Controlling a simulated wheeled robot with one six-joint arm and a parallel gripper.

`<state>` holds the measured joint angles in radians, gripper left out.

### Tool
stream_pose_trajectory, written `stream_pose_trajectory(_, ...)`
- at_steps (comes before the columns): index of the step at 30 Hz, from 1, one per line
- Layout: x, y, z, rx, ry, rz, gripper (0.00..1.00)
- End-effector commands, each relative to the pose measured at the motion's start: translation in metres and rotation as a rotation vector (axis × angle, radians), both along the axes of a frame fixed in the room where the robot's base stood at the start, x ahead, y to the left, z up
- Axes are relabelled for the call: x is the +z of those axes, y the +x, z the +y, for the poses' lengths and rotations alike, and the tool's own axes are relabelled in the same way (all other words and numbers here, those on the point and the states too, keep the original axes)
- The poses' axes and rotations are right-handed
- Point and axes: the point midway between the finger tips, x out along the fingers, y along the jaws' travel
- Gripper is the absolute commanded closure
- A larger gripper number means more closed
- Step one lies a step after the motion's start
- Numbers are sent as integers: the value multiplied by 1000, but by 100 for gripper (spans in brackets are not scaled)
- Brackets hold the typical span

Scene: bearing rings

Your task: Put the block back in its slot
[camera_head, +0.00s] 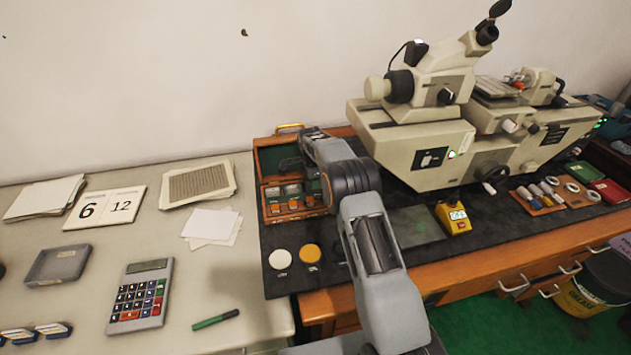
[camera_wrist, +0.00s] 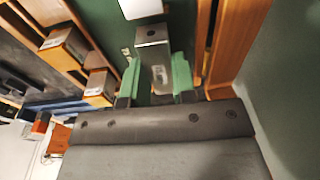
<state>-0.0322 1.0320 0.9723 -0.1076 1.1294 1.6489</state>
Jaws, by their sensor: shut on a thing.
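In the wrist view my gripper (camera_wrist: 156,78) has green fingertips shut on a grey metal block (camera_wrist: 153,40) with a small hole near its end. The block is over a green surface beside wooden dividers. Other metal blocks (camera_wrist: 66,44) sit between wooden dividers (camera_wrist: 90,60) on the left. In the head view the open wooden case (camera_head: 262,190) with green lining holds several blocks in its front rows. My arm reaches over the case from the right, and it hides the fingertips and the held block there. I cannot tell which slot is empty.
A microscope-like machine (camera_head: 420,150) stands close to the right of my arm. A white disc (camera_head: 280,259) and an orange disc (camera_head: 309,253) lie on the dark mat in front of the case. A yellow device (camera_head: 453,218) sits to the right. Papers (camera_head: 198,183) and a calculator (camera_head: 141,293) lie left.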

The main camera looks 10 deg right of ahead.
Motion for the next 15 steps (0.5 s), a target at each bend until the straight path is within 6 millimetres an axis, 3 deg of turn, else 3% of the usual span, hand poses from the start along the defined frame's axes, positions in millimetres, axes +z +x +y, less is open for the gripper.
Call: stream_pose_trajectory(15,-4,0,0,0,0,-1,100)
